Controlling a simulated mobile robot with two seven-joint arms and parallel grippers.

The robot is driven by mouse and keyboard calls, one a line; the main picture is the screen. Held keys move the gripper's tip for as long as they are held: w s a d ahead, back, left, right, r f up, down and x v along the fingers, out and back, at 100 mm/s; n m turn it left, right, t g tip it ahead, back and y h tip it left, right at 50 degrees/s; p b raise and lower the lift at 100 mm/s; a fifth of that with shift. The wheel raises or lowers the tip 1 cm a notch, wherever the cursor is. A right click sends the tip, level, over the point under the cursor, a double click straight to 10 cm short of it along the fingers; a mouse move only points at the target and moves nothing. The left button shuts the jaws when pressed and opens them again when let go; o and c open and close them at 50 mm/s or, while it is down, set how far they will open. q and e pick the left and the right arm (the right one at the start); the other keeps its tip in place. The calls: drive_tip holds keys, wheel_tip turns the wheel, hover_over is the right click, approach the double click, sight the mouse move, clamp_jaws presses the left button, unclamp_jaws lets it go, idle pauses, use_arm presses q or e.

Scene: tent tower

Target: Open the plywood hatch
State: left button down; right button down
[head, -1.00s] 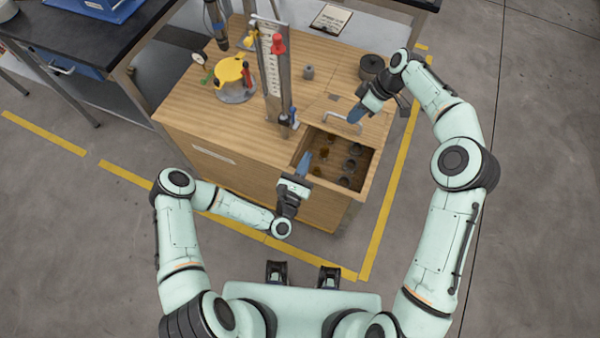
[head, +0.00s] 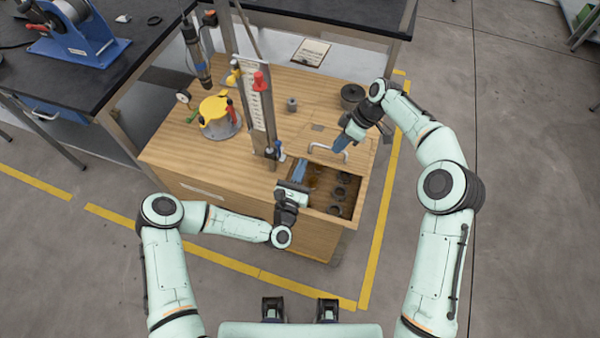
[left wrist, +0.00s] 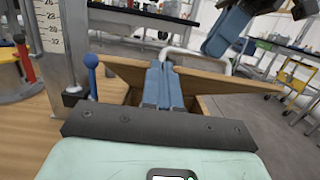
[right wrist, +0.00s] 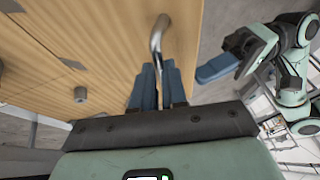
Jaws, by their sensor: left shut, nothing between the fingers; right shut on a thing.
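The plywood hatch (head: 360,156) is at the right front of the wooden bench top, with a silver bar handle (head: 325,150). In the left wrist view the hatch (left wrist: 235,84) looks tilted up, with a gap under its near edge. My right gripper (head: 342,143) is shut on the handle; in the right wrist view the handle (right wrist: 157,40) runs between its blue fingers. My left gripper (head: 299,170) is shut and empty, its fingers over the left part of the opening, close to the hatch edge; contact cannot be told. The opening (head: 352,207) shows several dark round cups inside.
A height gauge (head: 259,115) with a red top stands just left of the opening. A yellow-topped device (head: 215,108) is farther left. A dark round pot (head: 352,93) and a small grey cylinder (head: 292,105) stand behind the hatch. Floor to the right is clear.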

use_arm(q)
drive_tip(key=shift+w+d+r, duration=0.1)
drive_tip(key=shift+w+r, duration=0.1)
drive_tip(key=shift+r, duration=0.25)
use_arm(e)
drive_tip(key=shift+w+d+f+t, duration=0.3)
drive_tip(key=shift+w+d+f, duration=0.15)
drive_tip(key=shift+d+f, duration=0.05)
drive_tip(key=c, duration=1.5)
unclamp_jaws()
drive_tip(key=o, duration=0.3)
drive_tip(key=shift+w, duration=0.2)
drive_tip(key=shift+o, duration=0.2)
drive_tip(key=shift+w+a+f, duration=0.1)
use_arm(q)
drive_tip(key=shift+w+f, duration=0.25)
drive_tip(key=shift+w, duration=0.1)
drive_tip(key=shift+g, duration=0.3)
use_arm(e)
drive_tip(key=shift+a, duration=0.1)
drive_tip(key=shift+r, duration=0.2)
